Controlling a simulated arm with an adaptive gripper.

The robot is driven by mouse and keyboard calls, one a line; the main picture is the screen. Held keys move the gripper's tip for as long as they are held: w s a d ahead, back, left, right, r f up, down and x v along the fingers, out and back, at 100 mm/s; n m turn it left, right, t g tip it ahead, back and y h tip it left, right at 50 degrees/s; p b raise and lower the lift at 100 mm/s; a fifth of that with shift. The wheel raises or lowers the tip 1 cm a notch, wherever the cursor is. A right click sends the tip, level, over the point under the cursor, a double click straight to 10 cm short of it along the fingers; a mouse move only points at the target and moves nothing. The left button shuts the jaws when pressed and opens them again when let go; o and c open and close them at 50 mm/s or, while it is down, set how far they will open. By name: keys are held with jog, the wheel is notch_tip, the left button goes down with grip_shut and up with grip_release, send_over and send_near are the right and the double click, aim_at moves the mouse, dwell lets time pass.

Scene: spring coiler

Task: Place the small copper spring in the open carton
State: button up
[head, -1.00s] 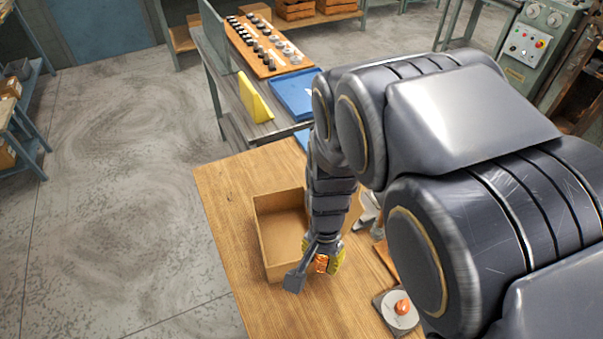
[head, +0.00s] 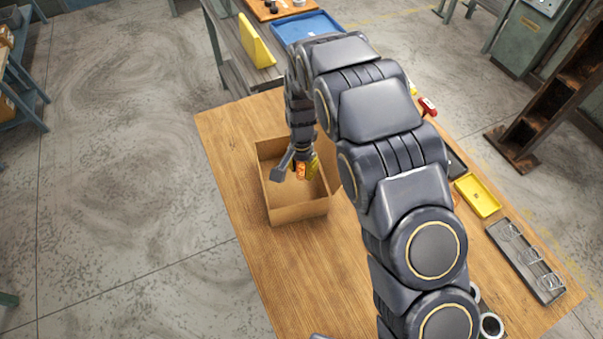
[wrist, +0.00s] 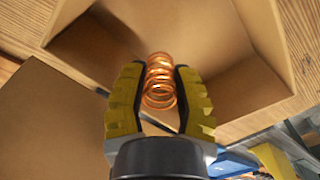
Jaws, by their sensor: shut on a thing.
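The small copper spring (wrist: 160,80) is between the yellow ridged fingers of my gripper (wrist: 161,95) in the wrist view. In the head view the spring (head: 301,170) shows as a small orange patch at my gripper (head: 305,168). My gripper is shut on it. The open carton (head: 296,212) is a brown cardboard box on the wooden table. My gripper and the spring appear over the carton's opening; their exact height against its rim is hard to tell. The carton's inside walls (wrist: 190,25) fill much of the wrist view. My arm hides part of the carton's far right side.
The wooden table (head: 262,275) is clear left of and in front of the carton. A yellow tray (head: 477,196) and a grey tray with wire parts (head: 527,262) lie to the right. A blue tray (head: 306,27) and a yellow angled piece (head: 257,40) stand on the bench behind.

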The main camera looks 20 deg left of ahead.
aim_at(302, 184)
jog(key=shift+w+a+f, duration=0.1)
jog(key=shift+w+f, duration=0.05)
jog(key=shift+f, duration=1.65)
jog(key=shift+f, duration=0.1)
jog(key=o, duration=0.6)
jog(key=shift+c, duration=0.2)
notch_tip(302, 184, up, 12)
jog(key=shift+r, duration=0.15)
